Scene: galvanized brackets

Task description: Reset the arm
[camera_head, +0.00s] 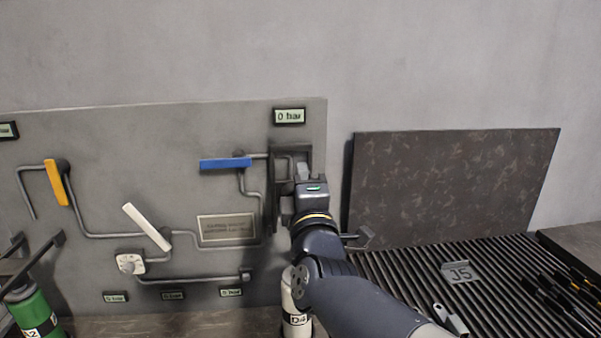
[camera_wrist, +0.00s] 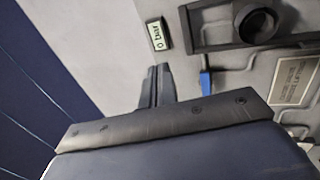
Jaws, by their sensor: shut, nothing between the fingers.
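My arm reaches up from the lower right in the head view. My gripper (camera_head: 303,195) is in front of the right edge of the grey pipe panel (camera_head: 90,135), close to a dark bracket (camera_head: 277,160). The fingertips are hard to make out there. In the wrist view my gripper's fingers (camera_wrist: 156,86) are together and empty, with the panel behind them. The dark bracket with a round ring (camera_wrist: 257,22) shows at the upper right, apart from the fingers in that picture.
The panel carries blue (camera_head: 225,163), white (camera_head: 147,227) and yellow (camera_head: 57,182) lever handles. A white bottle (camera_head: 296,312) stands below my wrist. A dark board (camera_head: 455,185) leans at the right behind a ribbed rack (camera_head: 400,268) holding a tag (camera_head: 460,273) and several tools.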

